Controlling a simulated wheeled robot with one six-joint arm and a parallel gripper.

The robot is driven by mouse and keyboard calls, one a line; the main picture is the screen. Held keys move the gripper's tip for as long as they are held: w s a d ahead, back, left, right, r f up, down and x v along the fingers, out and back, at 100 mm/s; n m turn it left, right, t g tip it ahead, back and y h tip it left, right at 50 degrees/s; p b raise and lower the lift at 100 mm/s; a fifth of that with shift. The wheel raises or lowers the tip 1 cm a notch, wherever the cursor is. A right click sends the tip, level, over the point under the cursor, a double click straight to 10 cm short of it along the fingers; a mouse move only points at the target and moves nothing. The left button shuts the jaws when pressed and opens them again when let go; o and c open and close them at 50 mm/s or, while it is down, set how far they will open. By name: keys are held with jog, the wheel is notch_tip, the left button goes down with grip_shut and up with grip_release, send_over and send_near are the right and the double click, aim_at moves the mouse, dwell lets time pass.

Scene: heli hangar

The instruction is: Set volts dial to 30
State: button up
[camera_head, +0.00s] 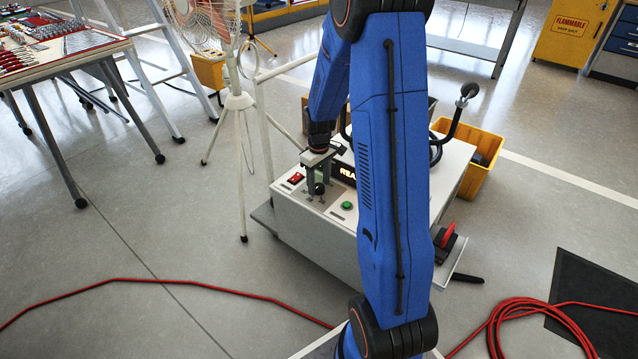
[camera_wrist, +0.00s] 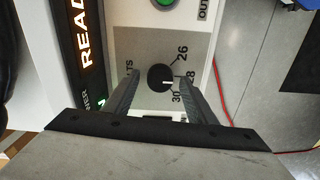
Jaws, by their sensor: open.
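The volts dial (camera_wrist: 161,77) is a round black knob on a grey plate, with the numbers 26, 28 and 30 on its right side in the wrist view. Its short white mark points right, closest to 28. In the head view the dial (camera_head: 319,188) is small and dark on top of the white power unit (camera_head: 395,205). My gripper (camera_wrist: 160,82) is open, with one finger on each side of the dial. It points down at the panel in the head view (camera_head: 319,180). I cannot tell whether the fingers touch the knob.
The panel also has a lit display (camera_head: 347,172), a red switch (camera_head: 296,178) and a green button (camera_head: 347,205). A white fan stand (camera_head: 240,103) is close on the left. A yellow bin (camera_head: 478,165) stands behind right. A red hose (camera_head: 200,287) crosses the floor.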

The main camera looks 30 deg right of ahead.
jog(key=shift+f, duration=0.1)
jog(key=c, duration=1)
jog(key=shift+c, duration=0.2)
jog(key=shift+m, duration=0.3)
jog(key=m, duration=0.9)
jog(key=shift+m, duration=0.3)
jog(key=o, duration=1)
